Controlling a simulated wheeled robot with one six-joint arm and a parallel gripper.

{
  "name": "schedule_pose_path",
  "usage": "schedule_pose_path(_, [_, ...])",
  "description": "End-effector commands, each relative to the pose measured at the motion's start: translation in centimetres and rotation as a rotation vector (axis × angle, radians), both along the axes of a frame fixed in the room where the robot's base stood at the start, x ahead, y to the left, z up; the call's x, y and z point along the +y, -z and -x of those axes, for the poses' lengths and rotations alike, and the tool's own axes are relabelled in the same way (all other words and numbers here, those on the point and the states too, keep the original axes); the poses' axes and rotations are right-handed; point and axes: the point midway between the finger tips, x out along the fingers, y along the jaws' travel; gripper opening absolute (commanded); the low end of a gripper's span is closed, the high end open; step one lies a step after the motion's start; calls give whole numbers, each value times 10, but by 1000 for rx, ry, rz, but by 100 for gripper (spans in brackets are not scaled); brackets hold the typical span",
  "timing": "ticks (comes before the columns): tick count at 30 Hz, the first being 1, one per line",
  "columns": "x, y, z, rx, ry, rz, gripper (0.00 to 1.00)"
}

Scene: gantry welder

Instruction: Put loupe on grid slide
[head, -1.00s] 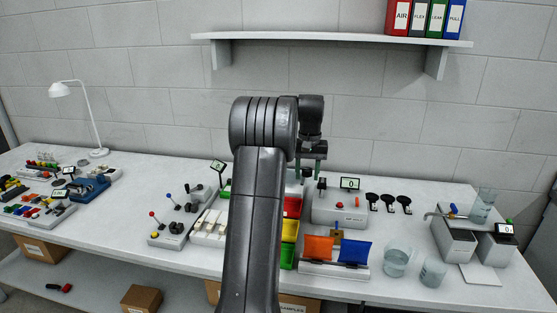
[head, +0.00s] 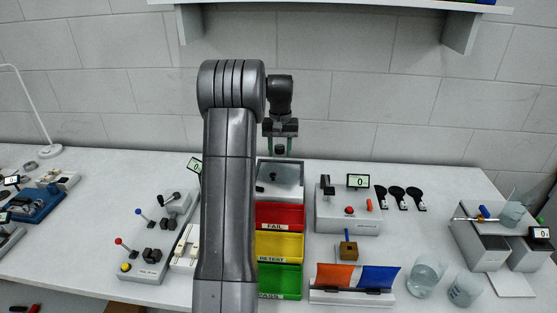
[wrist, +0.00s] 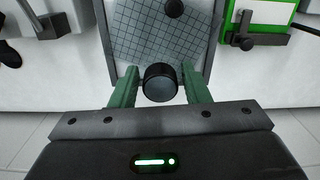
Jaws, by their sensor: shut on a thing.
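My gripper (head: 280,139) is shut on the loupe (head: 280,150), a short black cylinder with a glassy round top. The wrist view shows the loupe (wrist: 160,82) between the two green fingers (wrist: 160,90). The grid slide (wrist: 140,38), a grey plate with fine dark grid lines, lies in a pale-rimmed grey fixture below and just beyond the loupe. In the head view the fixture (head: 291,193) stands behind the red bin. The loupe appears raised above the fixture, near its wall-side edge. A black knob (wrist: 174,8) covers part of the grid.
Red (head: 280,217), yellow (head: 278,245) and green (head: 280,279) bins stand in front of the fixture. A grey instrument (head: 347,220) with a display is to the right. A lever box (head: 150,260) is left. Three black paddle-shaped tools lie farther right.

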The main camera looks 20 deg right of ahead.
Motion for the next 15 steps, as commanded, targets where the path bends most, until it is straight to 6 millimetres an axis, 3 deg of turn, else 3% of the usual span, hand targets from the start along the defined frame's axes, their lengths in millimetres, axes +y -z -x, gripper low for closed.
schedule_pose_path(12, [0, 44, 0, 1, 0, 0, 20])
schedule_pose_path(15, [0, 47, 0, -2, 0, 2, 20])
